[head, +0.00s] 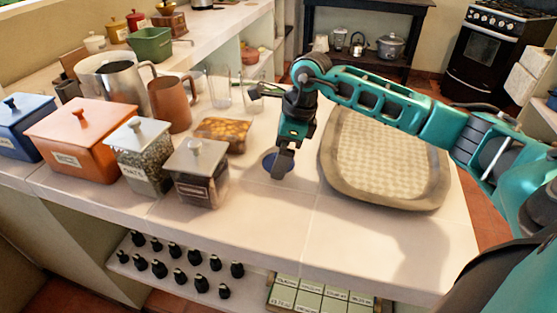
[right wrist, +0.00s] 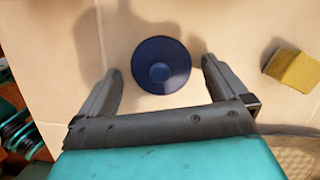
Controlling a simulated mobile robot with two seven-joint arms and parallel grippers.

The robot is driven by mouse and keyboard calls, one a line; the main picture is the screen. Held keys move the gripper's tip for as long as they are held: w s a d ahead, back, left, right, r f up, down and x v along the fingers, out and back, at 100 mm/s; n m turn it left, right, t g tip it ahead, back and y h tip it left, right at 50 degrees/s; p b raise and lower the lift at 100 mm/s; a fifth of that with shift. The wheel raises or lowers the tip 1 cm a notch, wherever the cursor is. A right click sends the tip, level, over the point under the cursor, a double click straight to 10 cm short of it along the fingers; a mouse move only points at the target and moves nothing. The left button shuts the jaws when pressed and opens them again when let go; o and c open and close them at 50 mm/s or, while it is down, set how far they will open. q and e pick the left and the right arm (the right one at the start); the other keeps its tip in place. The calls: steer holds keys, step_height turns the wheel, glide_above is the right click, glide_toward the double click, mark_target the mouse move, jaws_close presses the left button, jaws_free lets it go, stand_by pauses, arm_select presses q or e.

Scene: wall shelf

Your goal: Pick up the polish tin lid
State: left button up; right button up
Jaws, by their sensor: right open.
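The polish tin lid is a dark blue round disc (right wrist: 161,65) with a small raised centre, lying flat on the pale tiled counter. In the head view the lid (head: 270,160) is partly hidden behind my right gripper (head: 281,172). In the right wrist view my right gripper (right wrist: 162,82) is open, with one finger on each side of the lid and a gap on both sides. Nothing is between the fingers in its grip. How high the fingertips are above the counter is hard to tell. My left gripper is not in view.
A stone basin with a textured floor (head: 333,178) is right of the lid. A yellow block (right wrist: 291,68) lies nearby. The counter in front is clear.

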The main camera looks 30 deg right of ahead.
steer(key=shift+c, duration=0.4)
steer(key=c, duration=1)
